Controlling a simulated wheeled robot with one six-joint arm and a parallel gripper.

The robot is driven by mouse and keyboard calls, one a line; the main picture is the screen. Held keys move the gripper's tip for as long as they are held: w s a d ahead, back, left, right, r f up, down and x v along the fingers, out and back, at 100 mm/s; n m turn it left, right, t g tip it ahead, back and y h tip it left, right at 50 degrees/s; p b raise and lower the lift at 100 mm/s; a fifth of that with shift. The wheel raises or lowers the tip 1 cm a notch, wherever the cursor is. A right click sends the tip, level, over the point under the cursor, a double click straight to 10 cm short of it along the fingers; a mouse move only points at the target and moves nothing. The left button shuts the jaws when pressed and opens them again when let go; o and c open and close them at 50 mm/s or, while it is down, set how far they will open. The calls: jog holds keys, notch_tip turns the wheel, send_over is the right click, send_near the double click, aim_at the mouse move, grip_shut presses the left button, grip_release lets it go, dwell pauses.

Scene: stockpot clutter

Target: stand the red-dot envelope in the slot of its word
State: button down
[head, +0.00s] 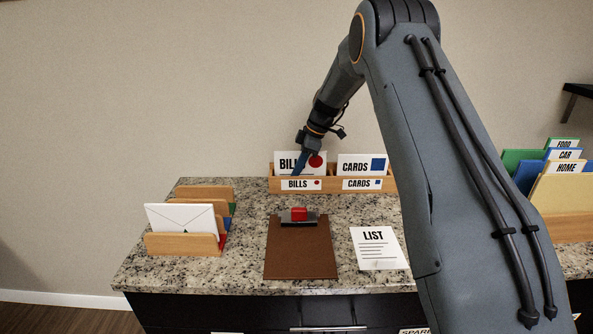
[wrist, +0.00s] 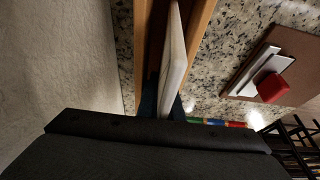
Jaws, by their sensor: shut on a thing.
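The red-dot envelope (head: 319,161) is white, reads BILLS in part, and stands upright in the left part of the wooden slot box (head: 328,184), behind the label BILLS (head: 294,184). Its lower edge is hidden by the box front. My gripper (head: 302,168) reaches down over it, covering some letters, and is shut on it. In the wrist view, the envelope (wrist: 175,55) shows edge-on between the box's two wooden walls (wrist: 203,22). I cannot tell whether it rests on the box floor.
A CARDS envelope (head: 352,167) with a blue square stands in the right slot, behind its CARDS label. Folders (head: 563,190) are at the far right.

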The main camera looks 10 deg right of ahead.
aim_at(296, 152)
jog(key=c, duration=1.8)
grip_release()
jog(key=shift+c, duration=0.2)
jog(key=shift+r, duration=0.1)
jog(key=shift+w+r+p, duration=0.2)
jog(key=shift+r+p, duration=0.15)
jog(key=shift+r, duration=1.1)
jog(key=shift+s+r+p, duration=0.1)
jog(key=shift+r+p, duration=0.4)
jog(key=shift+r, duration=1.55)
jog(key=shift+s+f, duration=0.1)
